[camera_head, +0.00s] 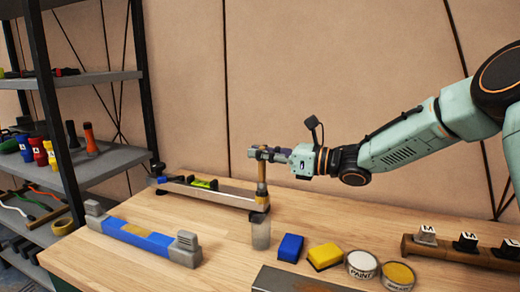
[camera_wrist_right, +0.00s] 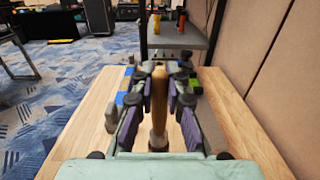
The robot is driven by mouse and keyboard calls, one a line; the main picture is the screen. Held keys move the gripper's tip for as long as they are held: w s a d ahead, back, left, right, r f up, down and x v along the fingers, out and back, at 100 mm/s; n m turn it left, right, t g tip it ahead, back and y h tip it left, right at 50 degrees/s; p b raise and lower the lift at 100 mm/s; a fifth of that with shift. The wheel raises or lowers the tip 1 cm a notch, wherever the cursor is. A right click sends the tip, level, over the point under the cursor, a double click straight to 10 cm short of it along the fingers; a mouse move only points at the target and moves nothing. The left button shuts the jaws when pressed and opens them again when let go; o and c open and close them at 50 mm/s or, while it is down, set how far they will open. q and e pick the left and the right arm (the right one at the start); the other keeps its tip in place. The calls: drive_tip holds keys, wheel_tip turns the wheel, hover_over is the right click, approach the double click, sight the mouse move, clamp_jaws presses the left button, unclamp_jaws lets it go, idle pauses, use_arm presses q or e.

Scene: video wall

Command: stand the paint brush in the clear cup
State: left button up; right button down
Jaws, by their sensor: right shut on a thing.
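The paint brush (camera_head: 262,188) hangs upright, with its wooden handle at the top. My right gripper (camera_head: 262,154) is shut on the handle, which also shows between the fingers in the right wrist view (camera_wrist_right: 159,95). The clear cup (camera_head: 261,235) stands on the table directly below the brush. The brush's dark lower end meets the cup's rim in the head view. I cannot tell how far, if at all, it is inside. My left gripper is not in view.
A blue sponge (camera_head: 290,248), a yellow sponge (camera_head: 325,256) and two round tins (camera_head: 361,264) stand right of the cup. A blue-and-grey bar (camera_head: 143,241) lies left. A long tray (camera_head: 215,191) lies behind. A shelf rack (camera_head: 95,166) stands at far left.

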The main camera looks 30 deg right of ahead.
sight(260, 182)
drive_tip(key=shift+s+a+f+b, duration=0.1)
drive_tip(key=shift+a+f+b, duration=0.2)
drive_tip(key=shift+f, duration=0.55)
drive_tip(key=shift+d+f+b, duration=0.25)
drive_tip(key=shift+f+b, duration=0.4)
drive_tip(key=shift+f, duration=0.35)
drive_tip(key=shift+a+f+b, duration=0.2)
drive_tip(key=shift+f+b, duration=0.55)
drive_tip(key=shift+b, duration=0.15)
drive_tip(key=shift+d+f+b, duration=0.15)
drive_tip(key=shift+f+b, duration=0.65)
drive_tip(key=shift+f, duration=0.15)
drive_tip(key=shift+f+b, duration=1.5)
drive_tip(key=shift+f, duration=0.05)
drive_tip(key=shift+r, duration=0.1)
